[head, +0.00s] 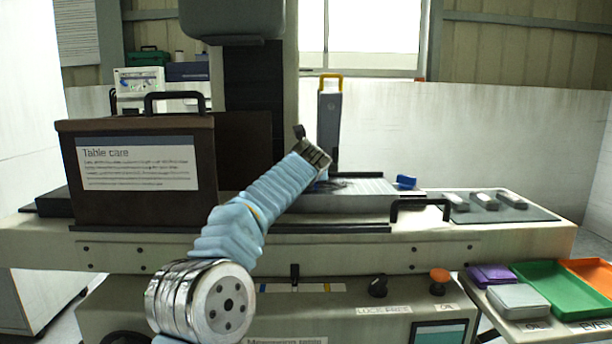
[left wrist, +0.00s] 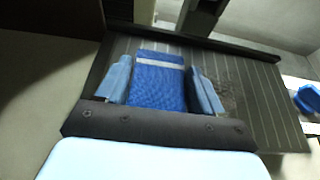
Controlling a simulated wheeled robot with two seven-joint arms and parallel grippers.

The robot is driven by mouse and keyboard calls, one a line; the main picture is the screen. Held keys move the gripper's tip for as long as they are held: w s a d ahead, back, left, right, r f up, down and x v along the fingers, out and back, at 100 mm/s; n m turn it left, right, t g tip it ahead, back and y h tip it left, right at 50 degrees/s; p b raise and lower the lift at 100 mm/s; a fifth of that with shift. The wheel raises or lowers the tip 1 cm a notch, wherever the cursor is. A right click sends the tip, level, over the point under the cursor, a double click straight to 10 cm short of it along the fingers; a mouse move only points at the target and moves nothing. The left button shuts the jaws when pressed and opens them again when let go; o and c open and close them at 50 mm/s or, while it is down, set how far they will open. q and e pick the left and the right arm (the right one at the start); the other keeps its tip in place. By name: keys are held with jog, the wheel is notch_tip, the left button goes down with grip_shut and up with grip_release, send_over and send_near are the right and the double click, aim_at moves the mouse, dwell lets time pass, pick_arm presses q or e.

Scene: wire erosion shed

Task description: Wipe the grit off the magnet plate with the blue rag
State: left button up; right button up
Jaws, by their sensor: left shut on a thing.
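The blue rag (left wrist: 158,88), with a pale stripe near its far edge, is between the two fingers of my left gripper (left wrist: 161,76) in the left wrist view. The gripper is shut on it. The rag lies over the ribbed magnet plate (left wrist: 265,82); I cannot tell whether it touches the surface. Dark grit (left wrist: 230,92) shows just right of the right finger. In the head view, my left gripper (head: 321,172) is at the left part of the magnet plate (head: 365,187), and my wrist hides most of the rag. My right gripper is not in view.
A blue object (head: 405,181) sits at the plate's right end. A black handle (head: 420,203) stands in front. A brown "Table care" box (head: 135,205) is left of my arm. A grey upright with a yellow handle (head: 329,115) stands behind. Trays (head: 552,300) are at lower right.

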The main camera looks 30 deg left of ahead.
aim_at(361, 188)
pick_arm(q)
jog(key=shift+f, duration=0.2)
jog(key=shift+w+d+r+p, duration=0.15)
jog(key=shift+w+d+p, duration=0.1)
jog(key=shift+d+p, duration=0.15)
jog(key=shift+w+d+p, duration=0.45)
jog(key=shift+d, duration=0.35)
jog(key=shift+w+d, duration=0.25)
jog(key=shift+d, duration=0.15)
jog(key=shift+w+d+f, duration=0.15)
jog(key=shift+w+d, duration=0.3)
jog(key=shift+d, duration=0.3)
jog(key=shift+w+d+f, duration=0.1)
jog(key=shift+w+d, duration=0.35)
jog(key=shift+d, duration=0.25)
jog(key=shift+w+d+r, duration=0.1)
jog(key=shift+w+d, duration=0.55)
jog(key=shift+d, duration=0.4)
jog(key=shift+w+d+f, duration=0.1)
jog(key=shift+w+d, duration=0.5)
jog(key=shift+d, duration=0.45)
jog(key=shift+w+d+r, duration=0.1)
jog(key=shift+w+d, duration=0.55)
jog(key=shift+d, duration=0.4)
